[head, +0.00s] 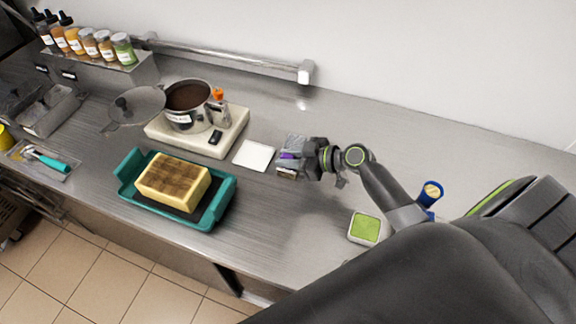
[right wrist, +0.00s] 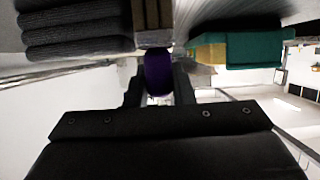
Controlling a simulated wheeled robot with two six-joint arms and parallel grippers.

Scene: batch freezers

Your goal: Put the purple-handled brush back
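The purple-handled brush (head: 288,155) is at the middle of the counter, partly hidden by my right gripper (head: 312,157) and by grey things beside it. In the right wrist view its purple handle (right wrist: 158,72) fills the gap between the two fingers of my right gripper (right wrist: 158,88), which look closed on it. A brown, ribbed part (right wrist: 152,18) shows beyond the handle; I cannot tell whether it is the brush head. My left gripper is not in view.
Dark grey folded cloths (right wrist: 78,32) lie close beside the handle. A teal tray (head: 222,204) holds a yellow block (head: 172,183). A pot (head: 188,105) stands on a pale scale (head: 232,137). A green-topped box (head: 365,228) is at the right. The back right counter is clear.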

